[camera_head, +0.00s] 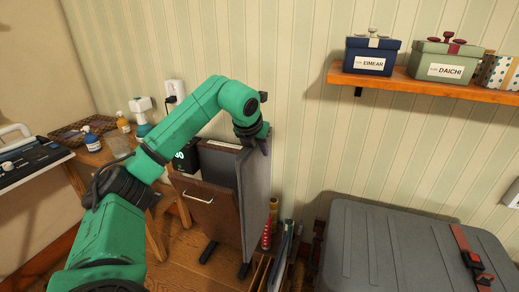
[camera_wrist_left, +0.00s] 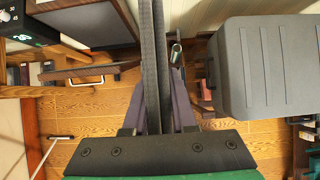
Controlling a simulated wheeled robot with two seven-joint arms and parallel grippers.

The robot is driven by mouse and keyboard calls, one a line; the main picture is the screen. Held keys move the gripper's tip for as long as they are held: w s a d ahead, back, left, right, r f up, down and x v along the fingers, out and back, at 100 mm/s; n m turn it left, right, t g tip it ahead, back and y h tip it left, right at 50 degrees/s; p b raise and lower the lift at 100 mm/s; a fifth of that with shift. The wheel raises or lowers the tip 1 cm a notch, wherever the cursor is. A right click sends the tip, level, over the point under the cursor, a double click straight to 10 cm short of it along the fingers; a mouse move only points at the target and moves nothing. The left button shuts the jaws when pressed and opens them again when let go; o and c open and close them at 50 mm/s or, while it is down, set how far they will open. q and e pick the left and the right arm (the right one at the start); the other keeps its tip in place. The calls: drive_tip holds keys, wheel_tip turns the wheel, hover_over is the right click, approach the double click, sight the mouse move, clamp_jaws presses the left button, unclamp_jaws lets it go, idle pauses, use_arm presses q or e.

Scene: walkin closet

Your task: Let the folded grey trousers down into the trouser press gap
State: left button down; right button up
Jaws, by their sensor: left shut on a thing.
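The folded grey trousers (camera_head: 257,190) hang upright as a flat sheet from my left gripper (camera_head: 264,134) in the head view. In the left wrist view, the trousers (camera_wrist_left: 156,70) show edge-on between the two fingers of the gripper (camera_wrist_left: 158,100), which is shut on them. The trouser press (camera_head: 213,152) stands just left of the trousers. Its brown front panel (camera_head: 212,215) with a metal handle leans out from the body. The panel (camera_wrist_left: 75,70) and the body (camera_wrist_left: 100,22) lie left of the trousers in the left wrist view. I cannot tell whether the trousers' lower edge touches anything.
A big grey case (camera_head: 410,250) stands to the right. Several rolled or long items (camera_head: 272,225) stand on the floor between it and the trousers. A shelf (camera_head: 420,88) with gift boxes is on the wall. A wooden table (camera_head: 100,155) with bottles is at the left.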

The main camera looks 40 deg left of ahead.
use_arm(q)
wheel_tip(320, 180, up, 12)
drive_tip(key=p, duration=1)
drive_tip(key=shift+r+p, duration=0.1)
drive_tip(key=shift+p, duration=0.3)
drive_tip(key=shift+f, duration=0.2)
